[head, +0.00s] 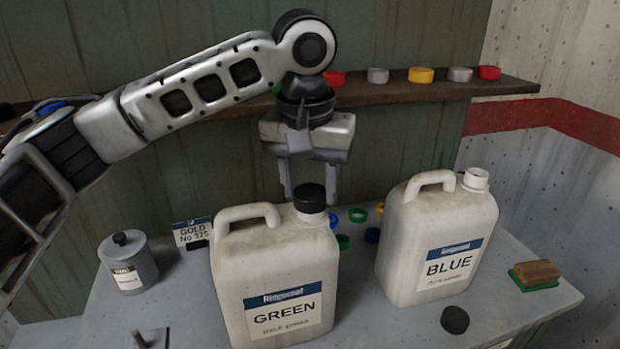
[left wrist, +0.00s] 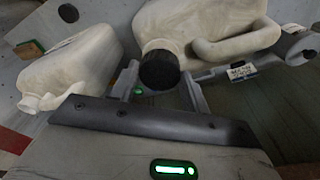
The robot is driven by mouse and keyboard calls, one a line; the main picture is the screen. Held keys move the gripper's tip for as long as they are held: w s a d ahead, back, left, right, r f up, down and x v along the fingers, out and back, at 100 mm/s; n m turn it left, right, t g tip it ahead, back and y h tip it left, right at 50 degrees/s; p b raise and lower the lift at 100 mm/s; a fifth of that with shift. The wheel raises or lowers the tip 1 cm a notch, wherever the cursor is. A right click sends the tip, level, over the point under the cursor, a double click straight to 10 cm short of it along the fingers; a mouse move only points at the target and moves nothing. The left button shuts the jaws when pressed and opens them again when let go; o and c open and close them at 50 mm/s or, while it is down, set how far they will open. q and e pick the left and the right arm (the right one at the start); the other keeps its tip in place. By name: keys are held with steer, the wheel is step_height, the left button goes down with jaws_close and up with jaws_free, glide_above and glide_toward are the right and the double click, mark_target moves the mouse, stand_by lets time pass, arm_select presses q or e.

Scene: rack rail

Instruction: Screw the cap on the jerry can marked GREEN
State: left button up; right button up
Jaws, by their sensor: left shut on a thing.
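The white jerry can marked GREEN (head: 240,262) stands upright on the grey bench. A black cap (head: 311,197) sits at its neck, upright as far as I can see. My left gripper (head: 310,188) comes down from above with its fingers on either side of the cap, shut on it. In the left wrist view the black cap (left wrist: 159,70) shows between the fingers, at the neck of the can (left wrist: 190,25). The threads under the cap are hidden. My right gripper is not in view.
The jerry can marked BLUE (head: 435,245) stands to the right with a white neck (head: 476,178). A black disc (head: 455,319) lies before it. A lidded grey pot (head: 128,265) stands left. A brush (head: 535,274) lies right. Coloured caps line the shelf (head: 400,92).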

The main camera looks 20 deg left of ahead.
arm_select(q)
steer(key=shift+f, duration=0.6)
stand_by(1.1)
steer(key=m, duration=0.5)
steer(key=shift+h, duration=0.3)
steer(key=m, duration=0.7)
steer(key=shift+g+h, duration=0.3)
steer(key=shift+g, duration=0.1)
steer(key=m, duration=0.7)
steer(key=shift+g, duration=0.4)
steer(key=m, duration=0.6)
steer(key=shift+g, duration=0.3)
steer(key=o, duration=1)
